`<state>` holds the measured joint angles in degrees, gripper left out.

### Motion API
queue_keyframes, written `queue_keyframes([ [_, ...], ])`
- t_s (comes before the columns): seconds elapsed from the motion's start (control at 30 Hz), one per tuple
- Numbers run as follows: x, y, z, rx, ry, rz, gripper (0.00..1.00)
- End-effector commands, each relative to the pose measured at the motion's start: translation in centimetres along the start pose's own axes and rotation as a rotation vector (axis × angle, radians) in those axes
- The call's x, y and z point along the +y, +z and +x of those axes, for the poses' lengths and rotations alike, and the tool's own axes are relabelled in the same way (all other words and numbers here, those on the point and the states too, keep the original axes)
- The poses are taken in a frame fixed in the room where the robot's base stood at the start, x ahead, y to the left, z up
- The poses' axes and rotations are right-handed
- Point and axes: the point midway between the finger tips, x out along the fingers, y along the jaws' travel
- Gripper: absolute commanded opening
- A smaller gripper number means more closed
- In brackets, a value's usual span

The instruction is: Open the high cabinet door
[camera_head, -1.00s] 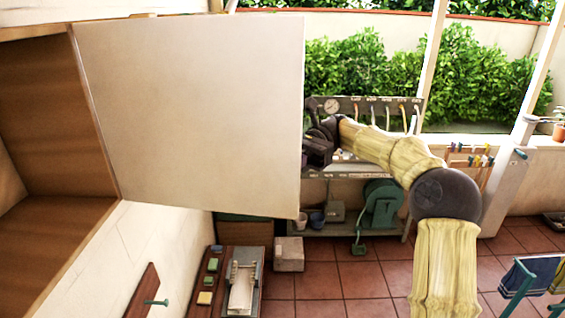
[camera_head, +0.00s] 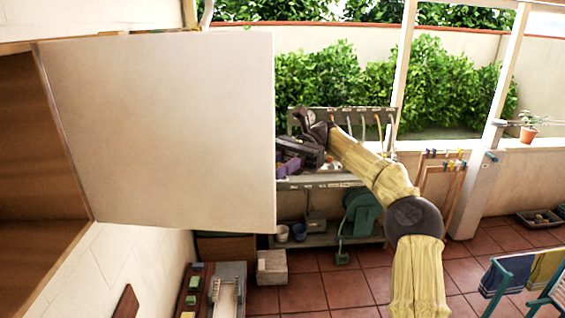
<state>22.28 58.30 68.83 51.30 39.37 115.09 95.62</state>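The high cabinet (camera_head: 30,150) is at the left, with a brown wooden inside partly showing. Its white door (camera_head: 160,130) stands swung well out from the cabinet, hinged on its left edge, with its broad flat face towards me. My gripper (camera_head: 290,152) is dark and sits just right of the door's free edge, about mid-height. Whether it touches the door or is a little apart from it I cannot tell. Its fingertips are small and partly lost against the edge and the shelf behind, so their opening is unclear. No handle shows on the door.
Behind my arm is a workbench (camera_head: 320,182) with hanging tools and a green machine (camera_head: 362,212). A grey block (camera_head: 272,267) and a wooden unit (camera_head: 215,290) stand below the door. A drying rack (camera_head: 525,275) is at lower right. Tiled floor (camera_head: 345,288) lies open between.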

Motion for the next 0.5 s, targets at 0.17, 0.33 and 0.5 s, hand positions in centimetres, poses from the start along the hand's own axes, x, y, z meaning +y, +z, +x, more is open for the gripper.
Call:
queue_keyframes([
  [0.17, 0.0, 0.0, -0.7, 0.0, 0.006, -0.004, 0.32],
  [0.33, 0.0, 0.0, -1.4, -0.001, 0.002, -0.004, 0.32],
  [0.5, 0.1, 0.0, -2.1, -0.004, -0.005, -0.002, 0.32],
])
